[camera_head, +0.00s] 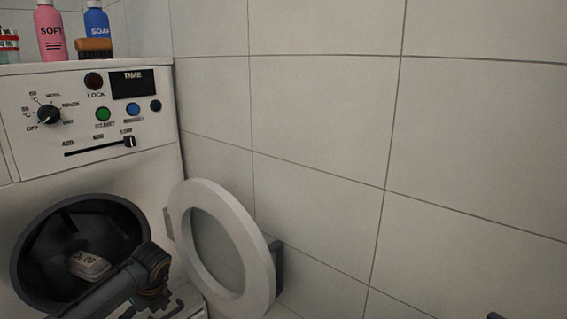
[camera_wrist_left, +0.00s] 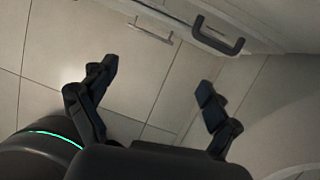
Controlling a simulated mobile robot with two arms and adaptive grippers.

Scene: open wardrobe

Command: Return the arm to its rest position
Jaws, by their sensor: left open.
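My left arm comes in from the bottom left of the head view. Its left gripper (camera_head: 172,304) is low in front of the washing machine, near the opening and beside the open door; its tips are partly cut off by the lower edge. In the left wrist view the left gripper (camera_wrist_left: 157,80) has its two dark fingers spread wide, with nothing between them.
The washing machine (camera_head: 165,165) has its round white door (camera_head: 188,220) open to the right. A small pale block (camera_head: 90,265) lies in the dark drum (camera_head: 105,225). Bottles and a brush (camera_head: 95,47) stand on top. Tiled wall fills the right. A dark handle (camera_wrist_left: 232,46) shows ahead.

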